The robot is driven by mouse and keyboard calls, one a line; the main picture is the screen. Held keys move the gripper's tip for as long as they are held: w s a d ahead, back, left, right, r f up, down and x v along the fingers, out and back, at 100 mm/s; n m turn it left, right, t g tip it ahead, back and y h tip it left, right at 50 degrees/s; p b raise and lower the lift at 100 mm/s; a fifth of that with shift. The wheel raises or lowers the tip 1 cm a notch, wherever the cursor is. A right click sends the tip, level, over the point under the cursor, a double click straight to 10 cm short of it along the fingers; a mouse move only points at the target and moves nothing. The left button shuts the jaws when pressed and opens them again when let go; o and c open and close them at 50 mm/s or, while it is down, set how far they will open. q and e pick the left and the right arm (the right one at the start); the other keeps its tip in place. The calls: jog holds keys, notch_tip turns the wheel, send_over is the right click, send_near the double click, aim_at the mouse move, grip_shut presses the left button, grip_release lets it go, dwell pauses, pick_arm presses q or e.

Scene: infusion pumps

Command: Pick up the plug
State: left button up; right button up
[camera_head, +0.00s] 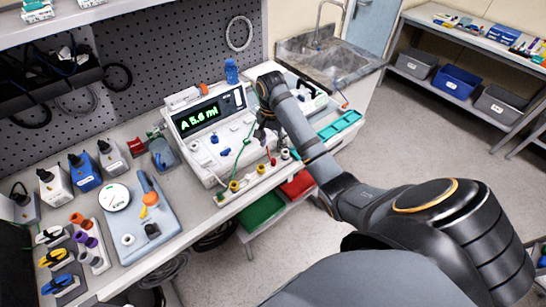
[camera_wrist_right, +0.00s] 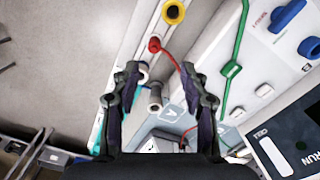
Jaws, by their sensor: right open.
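My right gripper (camera_head: 266,128) reaches down over the right side of the infusion pump (camera_head: 207,119). In the right wrist view the gripper (camera_wrist_right: 160,72) is open, with one dark finger on each side. Between the fingers a short grey cylindrical plug (camera_wrist_right: 155,96) shows, with a pale round piece (camera_wrist_right: 143,74) close to the left finger. I cannot tell whether either finger touches them. A red plug (camera_wrist_right: 154,44) with a red tube lies just beyond the fingertips, and a yellow one (camera_wrist_right: 173,12) farther off. My left gripper is not in view.
A pale strip (camera_head: 222,198) with yellow plugs (camera_head: 234,186) runs along the bench's front edge. A green tube (camera_head: 238,160) crosses the pump's front. Green (camera_head: 261,212) and red (camera_head: 298,184) bins sit below. A teal tray (camera_head: 340,126) lies to the right.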

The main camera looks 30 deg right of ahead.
aim_at(273, 160)
notch_tip(273, 160, down, 4)
jog(key=shift+s+d+r+b, duration=0.1)
jog(key=shift+r+b, duration=0.1)
jog(key=shift+b, duration=0.95)
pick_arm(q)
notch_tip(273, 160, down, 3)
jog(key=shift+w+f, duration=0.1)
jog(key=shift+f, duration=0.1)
pick_arm(e)
jog(key=f+b, duration=0.3)
jog(key=shift+s+f, duration=0.3)
jog(key=shift+s, duration=0.05)
jog(key=shift+w+d+f, duration=0.1)
jog(key=shift+f, duration=0.6)
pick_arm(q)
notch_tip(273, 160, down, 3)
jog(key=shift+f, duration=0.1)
pick_arm(e)
jog(key=c, duration=0.9)
